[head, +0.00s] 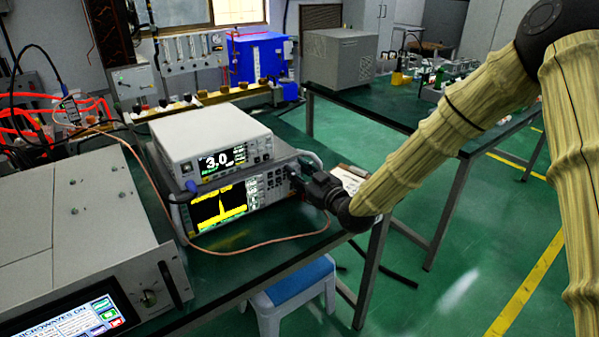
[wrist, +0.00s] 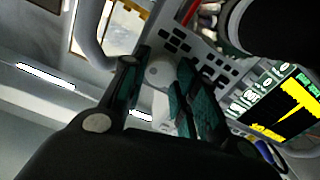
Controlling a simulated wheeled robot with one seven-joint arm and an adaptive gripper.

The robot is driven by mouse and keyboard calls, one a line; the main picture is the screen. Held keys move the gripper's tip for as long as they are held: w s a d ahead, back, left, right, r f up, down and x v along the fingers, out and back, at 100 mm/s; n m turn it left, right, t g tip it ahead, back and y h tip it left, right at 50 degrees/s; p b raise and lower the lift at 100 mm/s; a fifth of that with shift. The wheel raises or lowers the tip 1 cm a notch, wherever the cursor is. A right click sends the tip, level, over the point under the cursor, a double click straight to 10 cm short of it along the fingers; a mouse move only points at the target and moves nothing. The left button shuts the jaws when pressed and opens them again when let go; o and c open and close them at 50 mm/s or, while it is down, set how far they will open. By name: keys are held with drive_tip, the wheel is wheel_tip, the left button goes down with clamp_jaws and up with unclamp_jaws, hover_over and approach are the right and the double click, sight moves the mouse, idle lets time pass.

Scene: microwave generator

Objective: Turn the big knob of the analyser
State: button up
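The analyser (head: 222,206) is a grey instrument with a yellow spectrum trace on a dark screen; that screen also shows at the right of the wrist view (wrist: 282,106). My gripper (head: 312,188) is at the right end of its front panel and hides that part in the head view. In the wrist view, the pale round big knob (wrist: 158,73) lies between the tips of my dark gripper fingers (wrist: 160,66). The fingers stand apart with the knob filling most of the gap. I cannot tell whether they touch or press on it.
A white unit reading 3.0 (head: 212,142) sits on the analyser. A copper-coloured cable (head: 262,241) loops in front of it. A large grey generator with a touchscreen (head: 75,318) stands at the left. A blue-topped stool (head: 292,286) is below the table edge.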

drive_tip(key=shift+f+n+b, duration=0.15)
drive_tip(key=shift+n+b, duration=0.7)
drive_tip(key=shift+n, duration=0.35)
drive_tip(key=shift+n+b, duration=0.45)
drive_tip(key=shift+n, duration=0.25)
drive_tip(key=o, duration=1)
drive_tip(key=shift+s+d, duration=0.1)
drive_tip(key=shift+s, duration=0.05)
